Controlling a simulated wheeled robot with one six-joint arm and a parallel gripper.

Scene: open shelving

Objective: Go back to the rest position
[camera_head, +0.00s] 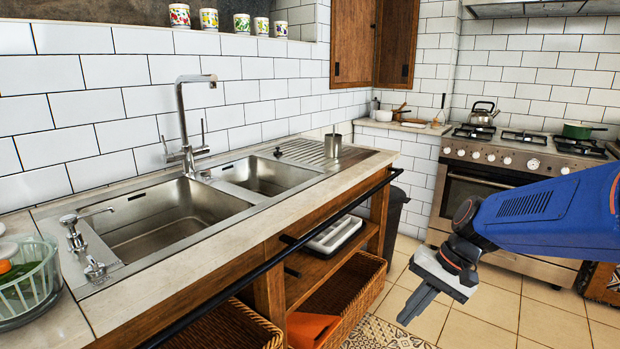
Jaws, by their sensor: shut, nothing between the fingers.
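My gripper (411,311) is at the lower right, at the end of my blue arm. It is shut and empty, its dark fingers pointing down and to the left. It hangs over the tiled floor in front of the wooden sink counter (275,223), apart from it.
A black rail (290,247) runs along the counter's front edge. Below are an open shelf with a white tray (335,234) and wicker baskets (362,288). A stove with oven (475,180) stands behind my arm. A dark bin (393,212) stands past the counter. Floor between is clear.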

